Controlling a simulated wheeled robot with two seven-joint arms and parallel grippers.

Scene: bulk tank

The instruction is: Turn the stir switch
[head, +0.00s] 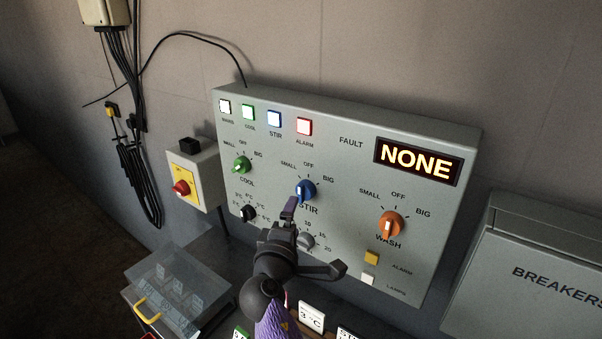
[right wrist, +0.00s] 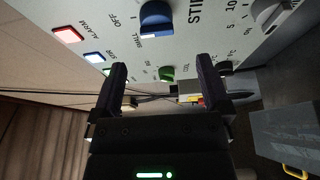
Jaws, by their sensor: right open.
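The stir switch (head: 306,190) is a blue rotary knob with a white mark, on the grey control panel (head: 340,140) between the labels SMALL, OFF and BIG. I cannot tell for certain which label it points to. It also shows at the top of the right wrist view (right wrist: 156,16). My right gripper (head: 308,238) is open and empty, just below the knob in the head view, with one fingertip near the STIR label. In the right wrist view the gripper (right wrist: 162,68) shows its two fingers wide apart, with the knob beyond them. My left gripper is not in view.
A green COOL knob (head: 241,164) and an orange WASH knob (head: 390,224) flank the stir switch. A grey dial (head: 305,241) lies below it, partly behind my gripper. A red-knobbed box (head: 181,188) is at left, a clear-lidded box (head: 165,275) below, a breaker box (head: 540,275) at right.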

